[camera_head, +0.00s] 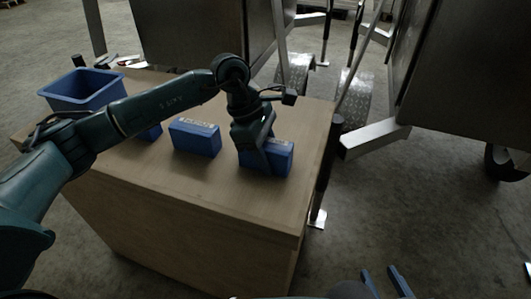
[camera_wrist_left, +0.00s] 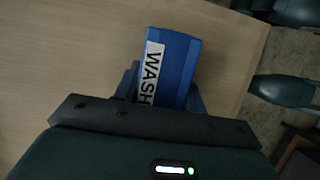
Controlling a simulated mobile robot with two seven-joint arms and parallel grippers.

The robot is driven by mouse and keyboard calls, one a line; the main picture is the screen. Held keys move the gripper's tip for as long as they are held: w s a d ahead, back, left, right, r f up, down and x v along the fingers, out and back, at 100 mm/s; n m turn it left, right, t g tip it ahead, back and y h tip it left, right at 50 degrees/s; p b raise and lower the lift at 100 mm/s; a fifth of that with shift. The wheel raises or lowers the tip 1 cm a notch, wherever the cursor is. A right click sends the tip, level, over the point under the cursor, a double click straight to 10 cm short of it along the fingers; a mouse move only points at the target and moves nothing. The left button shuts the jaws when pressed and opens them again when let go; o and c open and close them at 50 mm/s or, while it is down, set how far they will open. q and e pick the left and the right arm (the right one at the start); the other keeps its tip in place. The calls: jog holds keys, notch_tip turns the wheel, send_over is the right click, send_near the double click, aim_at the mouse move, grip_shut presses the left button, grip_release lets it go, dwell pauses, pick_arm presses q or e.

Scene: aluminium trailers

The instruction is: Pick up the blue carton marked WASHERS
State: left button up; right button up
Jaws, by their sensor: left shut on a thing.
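The blue carton marked WASHERS (camera_head: 279,158) stands on the wooden bench top at the right in the head view. In the left wrist view the carton (camera_wrist_left: 182,62) shows a white label reading "WASH", the rest hidden by my gripper. My left gripper (camera_head: 254,158) reaches down over it and is shut on it, one finger on each side. In the wrist view the left gripper's fingers (camera_wrist_left: 160,90) flank the carton. The carton appears to rest on the bench top. My right gripper (camera_head: 387,283) shows at the bottom edge with two separated blue-grey fingers, open and empty.
Another blue carton (camera_head: 195,138) stands to the left on the bench top (camera_head: 215,205). A further blue carton (camera_head: 150,132) is partly hidden behind my left arm. A blue bin (camera_head: 84,88) stands at the far left. Metal trailers (camera_head: 458,70) stand behind and right.

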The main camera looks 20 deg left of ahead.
pick_arm(q)
jog(key=c, duration=0.5)
jog(key=shift+o, duration=0.2)
jog(key=shift+r, duration=0.1)
